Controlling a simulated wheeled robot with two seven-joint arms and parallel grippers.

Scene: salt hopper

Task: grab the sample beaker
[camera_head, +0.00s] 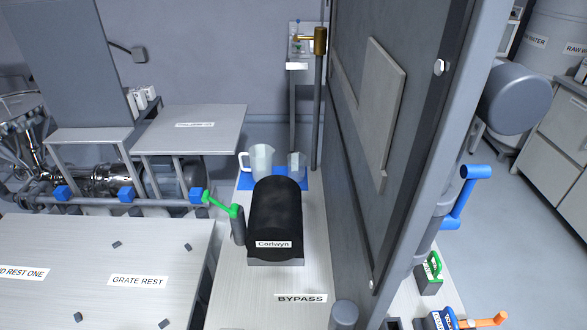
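On a blue mat (245,184) behind the black cylinder stand two clear vessels. One is a jug (260,158) with a handle on its left side. The other is a smaller handleless beaker (297,166) to its right, upright and close to the dark panel. A third small clear vessel (298,46) stands on a narrow raised shelf at the back, beside a brass fitting (320,41). No label I can read tells which one is the sample beaker. The black cylinder partly hides the mat and the jug's base. Neither of my grippers is in view.
A black cylinder (275,215) labelled "Coriwyn" and a green-handled lever (221,204) stand in front of the mat. A tall dark panel (375,150) closes off the right side. The bench (262,280) in front is mostly clear. A blue handle (460,195) juts out at right.

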